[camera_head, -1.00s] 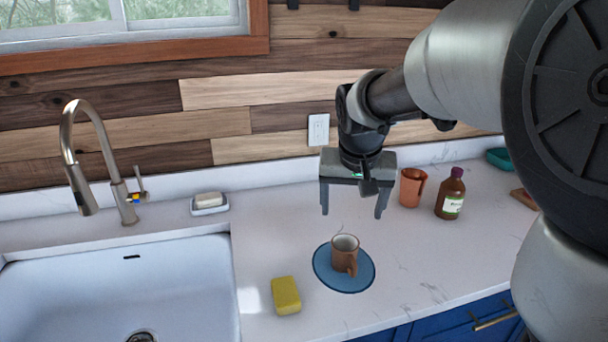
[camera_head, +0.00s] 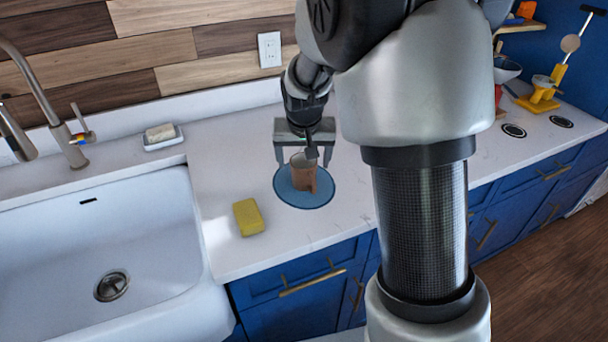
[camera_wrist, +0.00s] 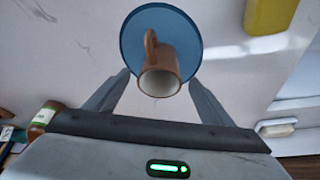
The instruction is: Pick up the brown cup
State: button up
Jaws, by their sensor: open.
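The brown cup (camera_head: 303,172) stands upright on a round blue mat (camera_head: 289,193) on the white counter. Its handle faces the front of the counter. My gripper (camera_head: 305,162) is open and is above and just behind the cup in the head view. In the wrist view the cup (camera_wrist: 160,76) shows its pale inside and its handle. The two fingers (camera_wrist: 158,90) reach down on either side of it, with a gap on each side. I cannot tell how far the fingertips are above the mat.
A yellow sponge (camera_head: 248,217) lies left of the mat. The white sink (camera_head: 150,240) and tap (camera_head: 50,110) are further left, with a soap dish (camera_head: 163,138) behind. A brown bottle (camera_wrist: 46,115) shows in the wrist view. My arm hides the counter right of the mat.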

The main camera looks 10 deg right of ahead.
jog(key=shift+x, duration=1.1)
jog(key=shift+r, duration=0.1)
jog(key=c, duration=1.3)
